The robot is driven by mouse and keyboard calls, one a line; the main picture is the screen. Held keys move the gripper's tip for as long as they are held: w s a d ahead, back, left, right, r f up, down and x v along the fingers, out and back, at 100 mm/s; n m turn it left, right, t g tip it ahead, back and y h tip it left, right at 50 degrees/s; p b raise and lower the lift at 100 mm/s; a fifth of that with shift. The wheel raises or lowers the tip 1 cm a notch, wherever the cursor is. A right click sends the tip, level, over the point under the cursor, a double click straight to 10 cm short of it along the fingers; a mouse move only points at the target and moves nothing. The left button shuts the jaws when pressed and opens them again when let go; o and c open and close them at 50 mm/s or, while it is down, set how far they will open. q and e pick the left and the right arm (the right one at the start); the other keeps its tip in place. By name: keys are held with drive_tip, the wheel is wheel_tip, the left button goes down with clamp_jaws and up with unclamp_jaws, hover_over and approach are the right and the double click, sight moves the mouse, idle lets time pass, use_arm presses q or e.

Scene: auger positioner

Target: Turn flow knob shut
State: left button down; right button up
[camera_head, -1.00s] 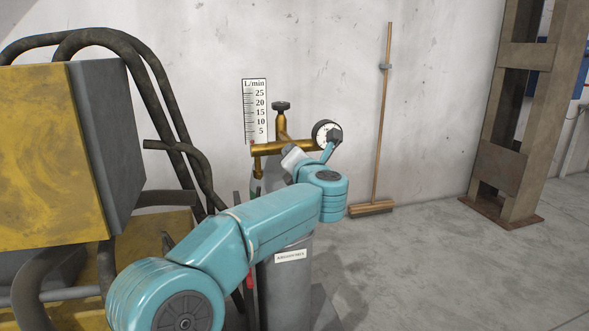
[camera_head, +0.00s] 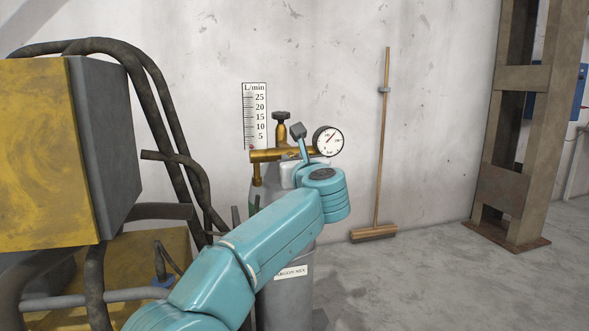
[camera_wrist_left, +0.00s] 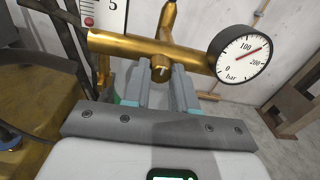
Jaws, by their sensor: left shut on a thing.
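The flow knob (camera_wrist_left: 160,69) is a small brass knob with a pale mark, on the underside of the brass regulator (camera_wrist_left: 125,46) in the left wrist view. My left gripper (camera_wrist_left: 162,80) has one finger on each side of the knob and is shut on it. In the head view my left wrist hides the knob and fingertips; the brass regulator (camera_head: 265,155) shows behind. The L/min scale (camera_head: 255,112) stands above the regulator's left end, with its red ball (camera_head: 251,147) at the bottom, below 5. My right gripper is not in view.
A round pressure gauge (camera_head: 328,141) sits just right of my wrist; its needle points between 100 and 200 bar. The grey cylinder (camera_head: 288,298) stands below. A yellow and grey machine with hoses (camera_head: 150,90) is at left. A broom (camera_head: 382,150) leans on the wall.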

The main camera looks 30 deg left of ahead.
use_arm(q)
drive_tip(key=shift+r+n, duration=0.1)
drive_tip(key=shift+n, duration=0.6)
drive_tip(key=c, duration=0.9)
unclamp_jaws()
drive_tip(key=shift+b, duration=0.3)
drive_tip(key=b+v, duration=0.1)
drive_tip(key=v, duration=1.5)
drive_tip(key=shift+s+b, duration=0.2)
drive_tip(key=shift+b, duration=0.2)
drive_tip(key=shift+d, duration=0.1)
